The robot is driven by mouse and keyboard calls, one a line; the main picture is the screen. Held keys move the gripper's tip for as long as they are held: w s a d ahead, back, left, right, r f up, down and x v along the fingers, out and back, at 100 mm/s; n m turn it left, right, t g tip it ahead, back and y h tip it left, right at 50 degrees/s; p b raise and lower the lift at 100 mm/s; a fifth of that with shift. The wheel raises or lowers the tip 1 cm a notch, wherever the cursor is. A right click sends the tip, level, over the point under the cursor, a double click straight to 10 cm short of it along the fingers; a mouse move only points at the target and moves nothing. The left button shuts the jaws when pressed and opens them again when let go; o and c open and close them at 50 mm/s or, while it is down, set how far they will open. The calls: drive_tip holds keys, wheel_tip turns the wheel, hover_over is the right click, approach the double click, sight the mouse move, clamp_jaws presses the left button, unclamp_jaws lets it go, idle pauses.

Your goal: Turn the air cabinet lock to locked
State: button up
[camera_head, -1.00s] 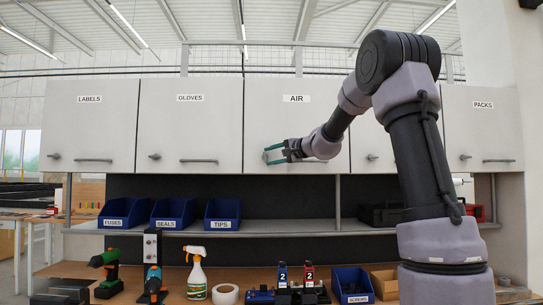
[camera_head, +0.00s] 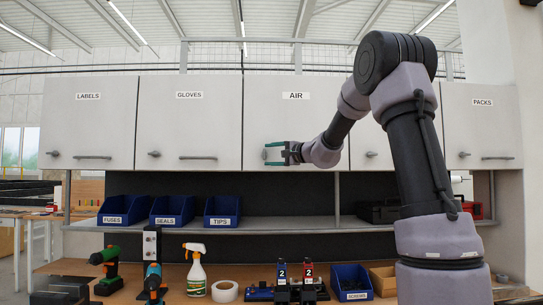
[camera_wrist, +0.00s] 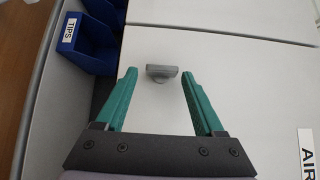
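The AIR cabinet door (camera_head: 270,125) is a white panel in the upper row and appears shut. Its lock is a small grey knob (camera_wrist: 162,72) near the door's lower left in the head view; it is tiny there. In the wrist view the knob's bar runs crosswise, from one finger towards the other, which is roughly upright on the door. My gripper (camera_wrist: 159,74) is open, its two green fingers on either side of the knob with visible gaps. In the head view my gripper (camera_head: 266,154) points left at the lock. The AIR door's handle is hidden behind my gripper.
The GLOVES door (camera_head: 190,125) is to the left, with its own knob and bar handle. Below is a shelf with blue bins, including TIPS (camera_head: 221,212). Drills, a spray bottle (camera_head: 196,270) and tape are on the bench. Space left of my gripper is clear.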

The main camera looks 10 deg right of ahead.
idle(0.3)
drive_tip(key=v, duration=1)
drive_tip(key=shift+s+d, duration=0.2)
drive_tip(key=shift+s, duration=0.1)
drive_tip(key=s+a+f+n+g+h, duration=0.1)
drive_tip(key=s+a+f+n+g, duration=0.2)
drive_tip(key=s, duration=0.6)
drive_tip(key=s+a+f+n+g+h, duration=0.1)
drive_tip(key=s+a+f+n+g, duration=0.25)
drive_tip(key=s, duration=0.55)
drive_tip(key=s+d+f+h, duration=0.2)
drive_tip(key=s+f+h, duration=0.1)
drive_tip(key=s+f, duration=0.2)
drive_tip(key=s+d+f+g+h, duration=0.1)
drive_tip(key=s+d+f+h, duration=0.2)
drive_tip(key=s, duration=0.7)
wheel_tip(320, 180, down, 2)
drive_tip(key=shift+f, duration=0.1)
